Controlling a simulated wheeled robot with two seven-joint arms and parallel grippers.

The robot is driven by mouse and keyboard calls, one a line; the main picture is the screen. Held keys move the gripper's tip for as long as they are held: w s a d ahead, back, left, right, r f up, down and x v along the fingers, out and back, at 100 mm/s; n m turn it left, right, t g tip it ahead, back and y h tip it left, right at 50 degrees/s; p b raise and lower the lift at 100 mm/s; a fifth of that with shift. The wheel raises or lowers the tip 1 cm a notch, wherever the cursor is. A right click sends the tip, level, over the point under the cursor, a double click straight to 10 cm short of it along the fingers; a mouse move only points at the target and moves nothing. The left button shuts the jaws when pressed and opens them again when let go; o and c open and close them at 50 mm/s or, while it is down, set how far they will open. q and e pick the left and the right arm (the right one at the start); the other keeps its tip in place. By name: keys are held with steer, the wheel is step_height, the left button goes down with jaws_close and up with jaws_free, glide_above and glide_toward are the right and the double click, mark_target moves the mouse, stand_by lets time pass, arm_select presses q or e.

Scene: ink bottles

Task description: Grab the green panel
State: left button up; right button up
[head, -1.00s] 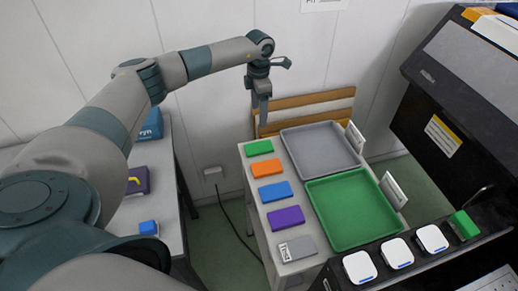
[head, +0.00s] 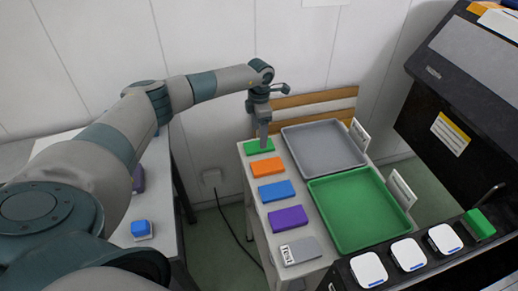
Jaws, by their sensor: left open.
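The green panel (head: 254,149) lies flat at the far end of a row of coloured panels on the narrow white table. My left gripper (head: 263,143) points down over the green panel, its fingers hiding part of the panel's right side. The gripper is open. I cannot tell whether the fingertips touch the panel. My right gripper does not show.
Orange (head: 267,167), blue (head: 276,191), purple (head: 287,219) and grey (head: 300,250) panels line the table's left side. A grey tray (head: 342,160) and a green tray (head: 355,235) lie beside them. A dark machine (head: 440,75) stands at the right.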

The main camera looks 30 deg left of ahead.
arm_select(q)
steer(key=shift+a+f+b, duration=0.1)
steer(key=shift+f+b, duration=1.4)
steer(key=shift+f, duration=1.1)
steer(key=shift+c, duration=0.4)
steer(key=c, duration=1.1)
steer(key=shift+o, duration=0.2)
steer(key=shift+r, duration=0.1)
